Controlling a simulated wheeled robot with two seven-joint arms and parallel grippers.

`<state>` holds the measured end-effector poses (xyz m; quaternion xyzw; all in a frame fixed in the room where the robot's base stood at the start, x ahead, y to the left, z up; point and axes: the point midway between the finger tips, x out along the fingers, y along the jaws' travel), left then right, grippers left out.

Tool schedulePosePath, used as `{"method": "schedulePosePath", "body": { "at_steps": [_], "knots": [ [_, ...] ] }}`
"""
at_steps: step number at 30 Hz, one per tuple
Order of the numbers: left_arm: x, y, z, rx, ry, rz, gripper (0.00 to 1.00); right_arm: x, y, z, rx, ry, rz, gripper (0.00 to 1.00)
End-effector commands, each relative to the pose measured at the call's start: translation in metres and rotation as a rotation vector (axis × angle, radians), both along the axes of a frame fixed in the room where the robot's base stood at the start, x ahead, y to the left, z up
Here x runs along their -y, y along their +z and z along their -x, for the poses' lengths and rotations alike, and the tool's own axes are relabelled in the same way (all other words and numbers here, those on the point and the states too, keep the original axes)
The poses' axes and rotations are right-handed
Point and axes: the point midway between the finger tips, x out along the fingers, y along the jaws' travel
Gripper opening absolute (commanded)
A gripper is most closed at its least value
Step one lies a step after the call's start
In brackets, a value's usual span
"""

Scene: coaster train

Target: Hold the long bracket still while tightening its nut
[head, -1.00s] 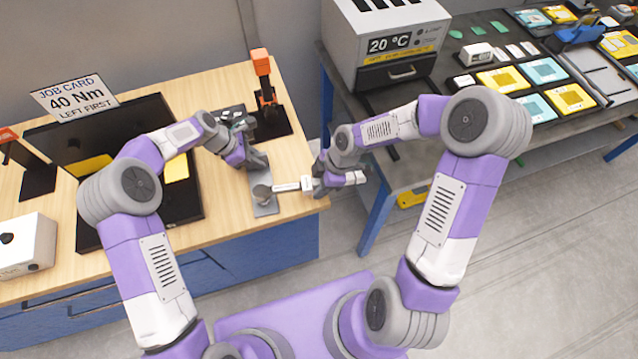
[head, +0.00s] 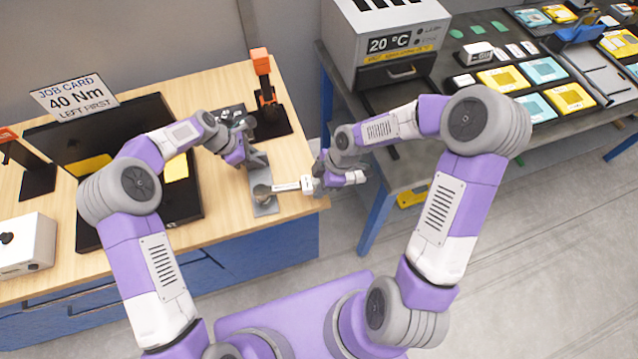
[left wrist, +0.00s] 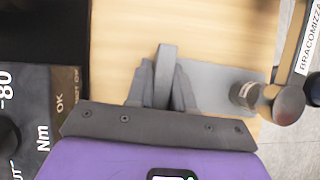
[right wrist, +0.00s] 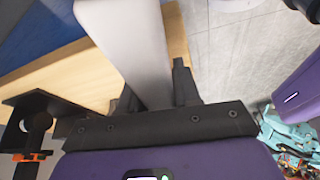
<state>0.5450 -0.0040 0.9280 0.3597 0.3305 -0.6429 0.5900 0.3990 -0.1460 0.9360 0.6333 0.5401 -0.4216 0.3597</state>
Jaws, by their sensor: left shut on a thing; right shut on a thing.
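The long bracket (head: 266,208) is a grey metal plate with an upright, near the right front corner of the wooden bench. My left gripper (head: 254,163) is shut on the bracket's upright; the left wrist view shows the upright (left wrist: 165,72) between its fingers. A wrench (head: 286,187) has its round head over the bracket plate, and the nut under it is hidden. The head (left wrist: 276,102) also shows in the left wrist view, beside a small metal cylinder (left wrist: 243,93). My right gripper (head: 318,184) is shut on the wrench's pale handle (right wrist: 130,45), off the bench edge.
An orange-and-black tool stand (head: 264,85) is behind the bracket. A black mat (head: 110,225) with yellow pieces and a job card (head: 74,97) reading 40 Nm, left first, are to the left. A second table (head: 455,125) with a grey 20 °C box stands right, across a gap.

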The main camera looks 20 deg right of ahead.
Motion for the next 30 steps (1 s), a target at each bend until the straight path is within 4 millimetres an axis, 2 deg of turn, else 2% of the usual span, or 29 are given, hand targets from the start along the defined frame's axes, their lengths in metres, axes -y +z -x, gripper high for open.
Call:
{"method": "schedulePosePath", "body": {
  "at_steps": [30],
  "knots": [
    [0.0,0.0,0.0,-0.001,-0.001,0.0,0.0,0.0,-0.01,-0.001,0.003,0.0,0.0,0.0]
  ]
}}
